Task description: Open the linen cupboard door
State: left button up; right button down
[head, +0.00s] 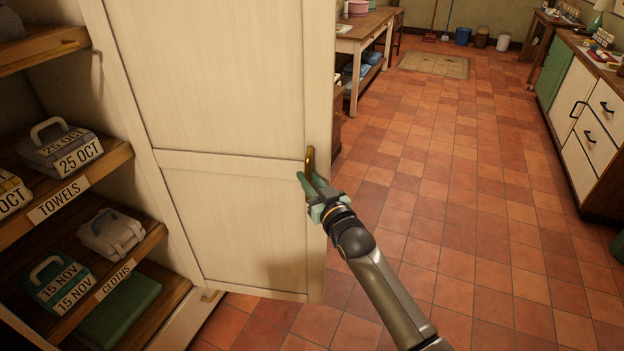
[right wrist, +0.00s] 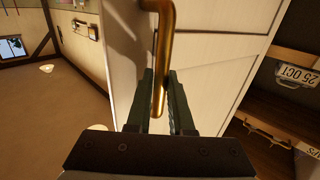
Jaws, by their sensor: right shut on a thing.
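The cupboard door (head: 230,110) is cream, panelled and standing wide open, its free edge out over the tiled floor. A brass handle (head: 309,162) sits at that free edge; it also shows in the right wrist view (right wrist: 165,50). My right gripper (head: 312,182) is at the door's edge, its green fingers closed around the lower part of the handle. In the right wrist view the handle's lower end lies between the two dark fingers (right wrist: 160,100). My left gripper is in neither view.
Inside the cupboard, shelves (head: 110,160) hold labelled bundles, towels above and cloths below. A wooden table (head: 352,45) stands behind the door. Cabinets (head: 590,115) line the far right. The red tiled floor (head: 450,200) between is clear.

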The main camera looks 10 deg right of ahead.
jog(key=shift+a+r, duration=0.2)
jog(key=shift+a, duration=0.2)
jog(key=c, duration=0.8)
grip_release()
jog(key=shift+d+f, duration=0.1)
jog(key=shift+f, duration=0.05)
jog(key=v, duration=1.2)
jog(key=shift+s, duration=0.3)
jog(key=s+d+f+g+h+p, duration=0.1)
jog(key=s+f+g, duration=0.7)
jog(key=s+f, duration=1.6)
jog(key=shift+s+d+f, duration=0.2)
jog(key=shift+s+f, duration=0.1)
jog(key=shift+s, duration=0.1)
